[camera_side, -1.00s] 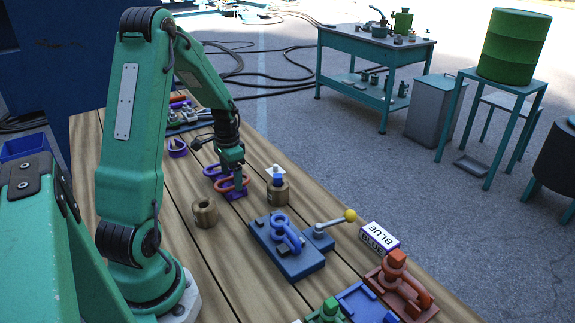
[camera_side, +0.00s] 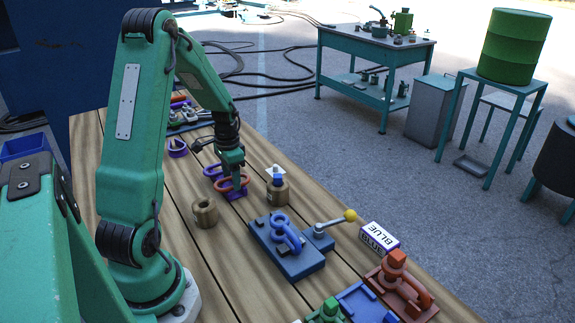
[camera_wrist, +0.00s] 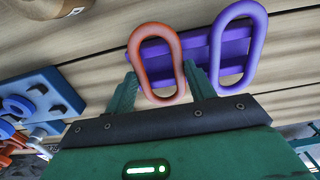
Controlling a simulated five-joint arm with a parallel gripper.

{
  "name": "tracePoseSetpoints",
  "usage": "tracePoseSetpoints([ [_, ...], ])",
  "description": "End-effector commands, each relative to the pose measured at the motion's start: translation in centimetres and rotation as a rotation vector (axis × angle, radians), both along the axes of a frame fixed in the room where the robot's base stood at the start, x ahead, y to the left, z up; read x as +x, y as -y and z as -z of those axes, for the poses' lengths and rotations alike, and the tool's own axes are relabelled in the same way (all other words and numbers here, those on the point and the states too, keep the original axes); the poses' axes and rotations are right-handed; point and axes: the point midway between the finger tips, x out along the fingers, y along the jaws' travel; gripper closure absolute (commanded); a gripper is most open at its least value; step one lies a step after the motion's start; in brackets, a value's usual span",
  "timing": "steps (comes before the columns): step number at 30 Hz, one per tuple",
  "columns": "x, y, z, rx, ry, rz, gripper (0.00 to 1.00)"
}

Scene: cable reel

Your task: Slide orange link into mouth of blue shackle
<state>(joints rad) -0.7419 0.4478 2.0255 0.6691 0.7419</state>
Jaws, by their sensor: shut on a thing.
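The orange link (camera_wrist: 157,64) is an oval ring standing at a purple holder (camera_wrist: 195,44) in the wrist view. My gripper (camera_wrist: 161,88) has one finger on each side of it and is shut on it. In the side view the orange link (camera_side: 238,184) is partly hidden by my gripper (camera_side: 232,174), low over the bench. The blue shackle (camera_side: 286,232) is on a blue base plate (camera_side: 300,264) nearer the camera, apart from my gripper. Its mouth is hard to make out. The blue base also shows at the wrist view's left edge (camera_wrist: 52,93).
A purple link (camera_wrist: 238,45) stands beside the orange one. A brown pot with a blue-and-white top (camera_side: 277,190) and a brass ring (camera_side: 205,213) stand close by. A lever with a yellow knob (camera_side: 349,215) and a BLUE sign block (camera_side: 379,238) are right of the shackle.

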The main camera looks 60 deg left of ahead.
Motion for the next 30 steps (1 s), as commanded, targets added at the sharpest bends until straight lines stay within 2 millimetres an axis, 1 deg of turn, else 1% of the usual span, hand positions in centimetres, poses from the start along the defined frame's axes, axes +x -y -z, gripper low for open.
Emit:
tracePoseSetpoints([
  [30, 0.1, -0.1, -6.7, 0.003, 0.003, 0.000, 0.82],
])
